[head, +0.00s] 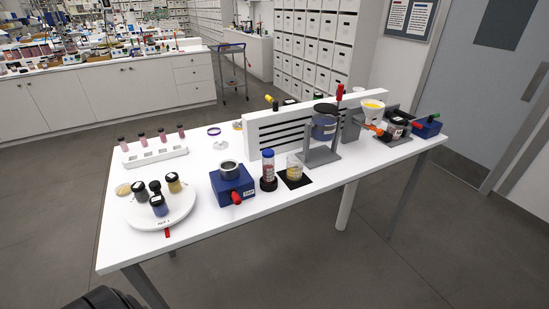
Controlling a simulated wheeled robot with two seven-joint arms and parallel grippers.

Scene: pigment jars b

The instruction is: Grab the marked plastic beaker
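A small clear beaker (294,168) with yellowish marks or contents stands upright on a black square mat (304,182) near the front middle of the white table (240,208). It looks like the marked plastic beaker, but the markings are too small to read. Nothing holds it. Neither of my grippers is in view; only a dark part, probably mine, shows at the bottom left edge.
Left of the beaker stand a blue-capped tube (268,168), a blue device (232,187) with a metal cup, and a round white turntable (163,214) with several jars. Behind it are a slotted white panel (275,130) and a grey stand (321,156) holding a blue jar.

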